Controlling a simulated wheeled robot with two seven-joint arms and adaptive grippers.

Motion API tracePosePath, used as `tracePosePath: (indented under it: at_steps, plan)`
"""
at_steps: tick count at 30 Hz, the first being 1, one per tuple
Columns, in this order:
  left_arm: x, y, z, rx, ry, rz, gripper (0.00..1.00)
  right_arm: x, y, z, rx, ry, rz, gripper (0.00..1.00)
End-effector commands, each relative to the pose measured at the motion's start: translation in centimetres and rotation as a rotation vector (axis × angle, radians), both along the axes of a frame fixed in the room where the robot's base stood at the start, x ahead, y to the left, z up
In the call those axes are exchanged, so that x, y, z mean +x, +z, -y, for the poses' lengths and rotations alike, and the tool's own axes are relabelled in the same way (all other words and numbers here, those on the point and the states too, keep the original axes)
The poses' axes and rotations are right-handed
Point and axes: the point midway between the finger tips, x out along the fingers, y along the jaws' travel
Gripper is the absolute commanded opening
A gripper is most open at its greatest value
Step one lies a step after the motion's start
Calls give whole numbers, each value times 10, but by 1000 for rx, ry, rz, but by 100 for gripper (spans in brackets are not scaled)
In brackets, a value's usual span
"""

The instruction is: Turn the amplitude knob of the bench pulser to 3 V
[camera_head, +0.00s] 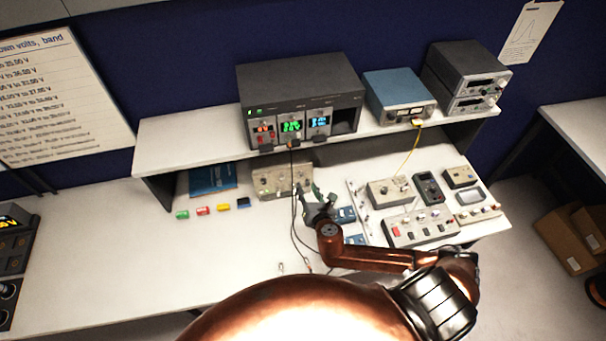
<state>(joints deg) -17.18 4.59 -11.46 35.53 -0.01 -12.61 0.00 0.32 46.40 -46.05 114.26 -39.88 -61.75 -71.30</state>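A beige box with knobs on its front (272,184), which looks like the bench pulser, stands on the bench under the shelf. Its markings and the amplitude setting are too small to read. My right gripper (312,191) is at the right end of this box's front and covers part of it. Its greenish fingertips point toward the box. I cannot tell whether they touch a knob or how far apart they are. My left gripper is not in view.
The shelf (190,138) above carries a dark instrument rack (300,85) and a blue box (398,92). Dark cables hang beside my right gripper. Small beige instruments (390,192) crowd the bench to the right. The bench at left front (130,260) is clear.

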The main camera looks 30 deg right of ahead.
Motion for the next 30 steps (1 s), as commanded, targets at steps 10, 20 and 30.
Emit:
tracePosePath:
  at_steps: [10,20,30]
  plan:
    - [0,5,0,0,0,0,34,41,-15,13,-23,-3,3,32]
    - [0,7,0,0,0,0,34,68,-27,19,-18,-2,2,32]
    - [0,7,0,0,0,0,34,69,-28,20,-17,-2,2,27]
